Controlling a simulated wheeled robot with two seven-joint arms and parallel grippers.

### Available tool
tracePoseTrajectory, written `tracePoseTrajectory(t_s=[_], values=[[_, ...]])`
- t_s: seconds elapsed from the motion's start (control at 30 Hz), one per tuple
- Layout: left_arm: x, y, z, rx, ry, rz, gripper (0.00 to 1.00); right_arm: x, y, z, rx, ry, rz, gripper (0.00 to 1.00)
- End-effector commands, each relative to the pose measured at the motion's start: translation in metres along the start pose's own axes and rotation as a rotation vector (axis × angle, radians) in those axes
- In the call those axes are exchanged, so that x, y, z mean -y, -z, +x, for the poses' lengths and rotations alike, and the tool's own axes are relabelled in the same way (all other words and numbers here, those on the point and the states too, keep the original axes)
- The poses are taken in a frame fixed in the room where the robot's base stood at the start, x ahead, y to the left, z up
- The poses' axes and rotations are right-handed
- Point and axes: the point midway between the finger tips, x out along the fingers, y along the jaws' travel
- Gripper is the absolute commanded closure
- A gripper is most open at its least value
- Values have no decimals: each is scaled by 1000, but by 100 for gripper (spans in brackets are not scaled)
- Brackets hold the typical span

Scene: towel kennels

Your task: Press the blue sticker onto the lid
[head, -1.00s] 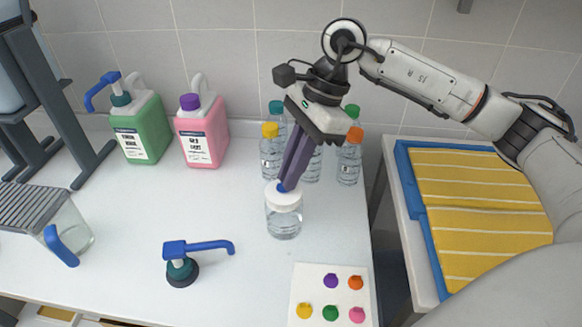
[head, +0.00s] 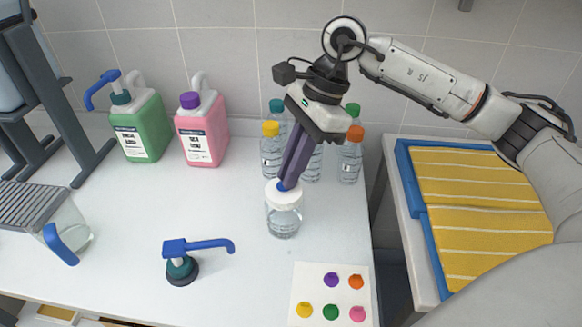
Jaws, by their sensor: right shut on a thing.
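A clear jar (head: 284,218) with a white lid (head: 275,199) stands upright on the white counter, right of the middle. My right gripper (head: 288,184) points down at the lid from above, its long dark fingers close together. It is shut on the blue sticker (head: 282,186), of which a small blue part shows at the fingertips. The sticker is at the top of the lid; whether it touches the lid all over is hidden by the fingers. My left gripper is not in view.
A white sheet (head: 318,291) with several coloured stickers lies at the front right. Several capped bottles (head: 349,163) stand behind the jar. A blue pump head (head: 181,264), green jug (head: 142,130) and pink jug (head: 203,132) stand left. A blue crate (head: 428,250) holds yellow towels (head: 490,240).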

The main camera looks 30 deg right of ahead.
Motion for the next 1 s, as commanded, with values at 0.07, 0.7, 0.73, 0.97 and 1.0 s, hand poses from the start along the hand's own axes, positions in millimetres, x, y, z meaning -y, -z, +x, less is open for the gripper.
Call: tracePoseTrajectory(t_s=[0.07, 0.7, 0.73, 0.97, 1.0], values=[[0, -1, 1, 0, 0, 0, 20, 0, 1, 2, 0, 0, 0, 99], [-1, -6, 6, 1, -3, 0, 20, 0, 3, 9, 0, 0, 0, 99], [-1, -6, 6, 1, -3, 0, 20, 0, 3, 9, 0, 0, 0, 99], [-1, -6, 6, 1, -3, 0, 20, 0, 3, 9, 0, -1, 0, 99], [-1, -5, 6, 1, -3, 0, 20, 0, 3, 9, 0, -1, 0, 99]])
